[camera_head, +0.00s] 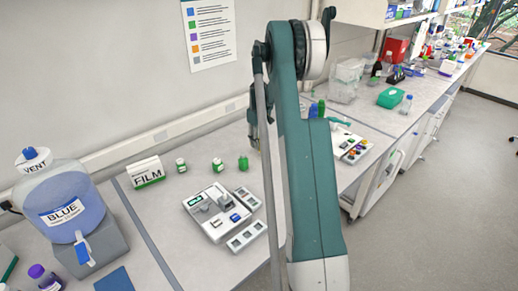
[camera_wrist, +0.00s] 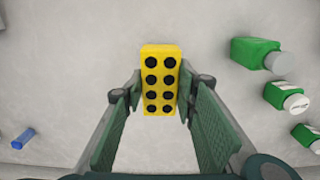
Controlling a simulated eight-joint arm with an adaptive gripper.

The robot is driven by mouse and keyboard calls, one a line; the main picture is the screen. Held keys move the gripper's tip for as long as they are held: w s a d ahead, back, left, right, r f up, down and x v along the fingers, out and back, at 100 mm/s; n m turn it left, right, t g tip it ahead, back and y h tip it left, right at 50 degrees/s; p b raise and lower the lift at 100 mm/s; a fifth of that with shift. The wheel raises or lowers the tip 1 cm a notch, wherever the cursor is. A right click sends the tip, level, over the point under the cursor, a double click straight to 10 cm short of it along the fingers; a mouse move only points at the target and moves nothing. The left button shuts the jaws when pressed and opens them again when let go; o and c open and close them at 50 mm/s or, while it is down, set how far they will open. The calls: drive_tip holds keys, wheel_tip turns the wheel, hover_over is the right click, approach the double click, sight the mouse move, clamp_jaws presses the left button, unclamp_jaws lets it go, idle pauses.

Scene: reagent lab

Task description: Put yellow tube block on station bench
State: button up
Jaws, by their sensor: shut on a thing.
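The yellow tube block (camera_wrist: 160,78), with two rows of dark round holes, is in the middle of the wrist view. My gripper (camera_wrist: 160,92) is shut on it, one green padded finger against each long side near its middle.
Green bottles (camera_wrist: 255,53) stand right of the block in the wrist view, with a small blue item (camera_wrist: 23,138) at lower left. The bench holds a white device (camera_head: 222,212), a FILM box (camera_head: 146,172) and a blue jug (camera_head: 62,205). Bare surface surrounds the block.

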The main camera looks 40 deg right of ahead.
drive_tip(key=shift+f, duration=0.1)
drive_tip(key=shift+f, duration=1.8)
drive_tip(key=shift+f, duration=0.15)
drive_tip(key=o, duration=0.9)
drive_tip(key=shift+o, duration=0.2)
drive_tip(key=shift+r, duration=0.2)
wheel_tip(320, 180, up, 12)
